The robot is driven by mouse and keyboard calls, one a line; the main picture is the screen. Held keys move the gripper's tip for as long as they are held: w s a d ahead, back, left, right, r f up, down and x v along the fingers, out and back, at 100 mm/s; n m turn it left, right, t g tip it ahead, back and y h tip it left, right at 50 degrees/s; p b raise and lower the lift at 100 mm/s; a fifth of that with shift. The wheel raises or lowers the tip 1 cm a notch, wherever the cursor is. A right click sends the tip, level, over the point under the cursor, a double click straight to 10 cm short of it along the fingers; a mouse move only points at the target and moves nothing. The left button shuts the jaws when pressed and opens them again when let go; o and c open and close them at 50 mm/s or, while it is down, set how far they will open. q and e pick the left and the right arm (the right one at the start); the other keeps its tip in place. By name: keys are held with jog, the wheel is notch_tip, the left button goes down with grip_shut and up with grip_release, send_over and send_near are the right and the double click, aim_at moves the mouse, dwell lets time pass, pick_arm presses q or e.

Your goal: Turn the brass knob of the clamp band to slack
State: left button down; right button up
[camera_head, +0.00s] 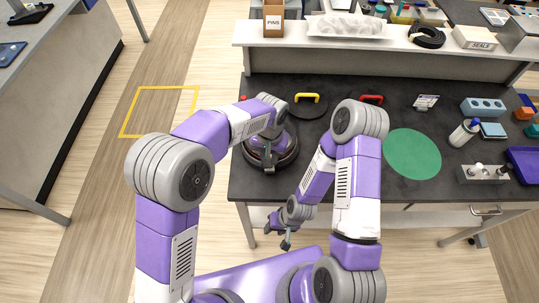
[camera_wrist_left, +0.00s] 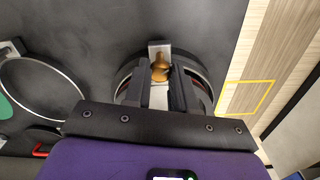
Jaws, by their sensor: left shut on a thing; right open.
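The brass knob (camera_wrist_left: 160,72) shows in the left wrist view, in front of a small metal bracket on the dark round port (camera_wrist_left: 127,82). My left gripper (camera_wrist_left: 161,66) is shut on the knob, one finger on each side of it. In the head view the port (camera_head: 284,160) stands at the left front of the dark bench, and my left arm reaches over it and hides much of it. The knob is hard to make out there. The clamp band is mostly hidden by the fingers. My right gripper (camera_head: 285,232) is open and empty, low in front of the bench edge.
A yellow-handled lid (camera_head: 307,98) and a red handle (camera_head: 372,98) lie behind the port. A green round mat (camera_head: 412,154) lies to the right, with a bottle (camera_head: 464,133) and blocks (camera_head: 484,107) beyond. A grey ring (camera_wrist_left: 42,68) shows in the left wrist view.

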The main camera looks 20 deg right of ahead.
pick_arm(q)
jog(key=n, duration=0.5)
jog(key=shift+n, duration=0.3)
jog(key=n+p, duration=0.1)
jog(key=n, duration=0.4)
jog(key=shift+n, duration=0.4)
jog(key=shift+p, duration=0.3)
jog(key=c, duration=0.9)
grip_release()
jog(key=shift+r, duration=0.1)
notch_tip(320, 180, up, 7)
jog(key=shift+r+p, duration=0.2)
jog(key=shift+p, duration=0.1)
